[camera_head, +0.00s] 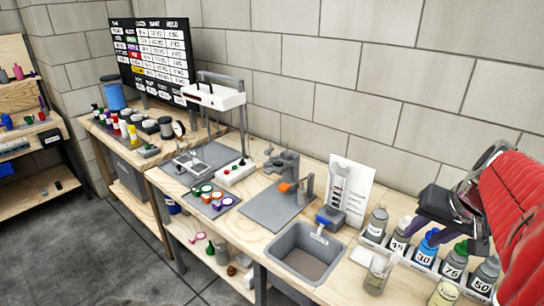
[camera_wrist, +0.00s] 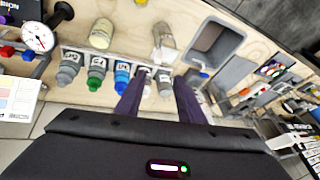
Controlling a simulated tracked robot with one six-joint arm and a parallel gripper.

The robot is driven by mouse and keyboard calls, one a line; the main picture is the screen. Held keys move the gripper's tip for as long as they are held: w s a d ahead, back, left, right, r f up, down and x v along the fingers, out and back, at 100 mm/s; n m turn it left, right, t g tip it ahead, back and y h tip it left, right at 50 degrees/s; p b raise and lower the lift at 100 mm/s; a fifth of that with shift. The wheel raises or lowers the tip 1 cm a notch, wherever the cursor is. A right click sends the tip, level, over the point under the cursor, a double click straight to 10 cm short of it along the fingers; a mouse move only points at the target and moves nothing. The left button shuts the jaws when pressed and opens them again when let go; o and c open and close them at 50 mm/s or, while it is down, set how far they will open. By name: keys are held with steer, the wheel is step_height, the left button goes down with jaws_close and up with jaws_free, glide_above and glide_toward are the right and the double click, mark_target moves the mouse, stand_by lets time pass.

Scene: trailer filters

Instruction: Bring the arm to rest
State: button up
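My gripper (camera_wrist: 160,84) shows in the wrist view as two dark purple fingers set apart, with no object visibly held between them. In the head view my gripper (camera_head: 404,228) is at the right, below my red arm, over the row of numbered bottles. The fingers partly hide the row in the wrist view. Whether they touch any bottle, I cannot tell.
A grey basin (camera_head: 305,252) is sunk in the wooden bench left of the bottles. A propped white card (camera_head: 350,188) stands behind. A white-topped stand (camera_head: 213,96) rises farther left.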

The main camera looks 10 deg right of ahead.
steer(key=s+a+f+n, duration=0.1)
steer(key=a+n, duration=0.3)
steer(key=a, duration=0.9)
steer(key=s+a+f+n+y, duration=0.1)
steer(key=a+n, duration=0.3)
steer(key=a, duration=1)
steer(key=shift+s+t, duration=0.4)
steer(key=shift+s, duration=0.4)
steer(key=shift+f, duration=0.1)
steer(key=shift+c, duration=0.5)
steer(key=shift+s, duration=0.1)
